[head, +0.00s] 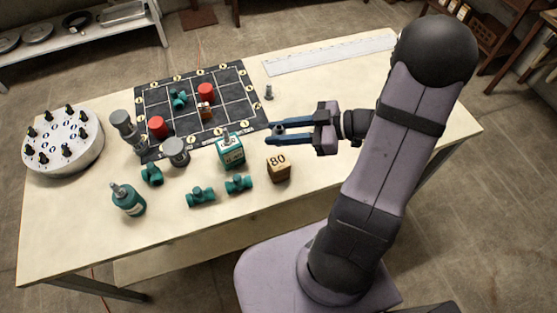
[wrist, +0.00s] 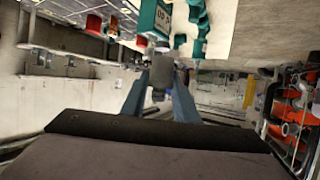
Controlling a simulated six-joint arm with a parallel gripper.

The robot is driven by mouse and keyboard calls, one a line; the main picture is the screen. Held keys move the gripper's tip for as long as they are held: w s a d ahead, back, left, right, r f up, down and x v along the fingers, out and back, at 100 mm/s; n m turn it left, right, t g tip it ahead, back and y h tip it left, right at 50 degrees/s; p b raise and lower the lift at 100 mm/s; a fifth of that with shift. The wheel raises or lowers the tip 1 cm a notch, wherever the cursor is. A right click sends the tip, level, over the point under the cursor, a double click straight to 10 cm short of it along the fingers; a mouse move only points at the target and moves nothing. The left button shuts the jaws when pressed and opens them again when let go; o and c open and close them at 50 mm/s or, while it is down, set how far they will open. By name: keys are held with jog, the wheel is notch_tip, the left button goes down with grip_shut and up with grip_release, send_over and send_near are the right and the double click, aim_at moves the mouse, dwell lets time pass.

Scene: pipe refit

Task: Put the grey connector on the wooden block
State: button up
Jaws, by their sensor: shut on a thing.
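My gripper (head: 270,134) is above the table, reaching left from the arm, a little beyond the wooden block (head: 279,168). The block is a small cube marked 80 near the front edge, with nothing on its top. In the wrist view my gripper's blue fingers (wrist: 160,88) are closed on a grey piece, which looks like the grey connector (wrist: 163,72). In the head view the fingers mostly hide the held piece. The block is not clearly visible in the wrist view.
A teal box (head: 231,152) stands left of the block. A dark grid board (head: 225,86) lies behind; a white round rack (head: 62,140) is at left.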

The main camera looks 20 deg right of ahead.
jog(key=shift+a+r, duration=0.1)
jog(key=shift+r, duration=0.1)
send_over(279, 162)
jog(key=shift+f, duration=2.95)
jog(key=shift+f, duration=0.1)
jog(key=shift+f+p, duration=0.4)
jog(key=shift+f, duration=1.6)
jog(key=shift+f, duration=0.1)
jog(key=o, duration=1.1)
jog(key=shift+c, duration=0.2)
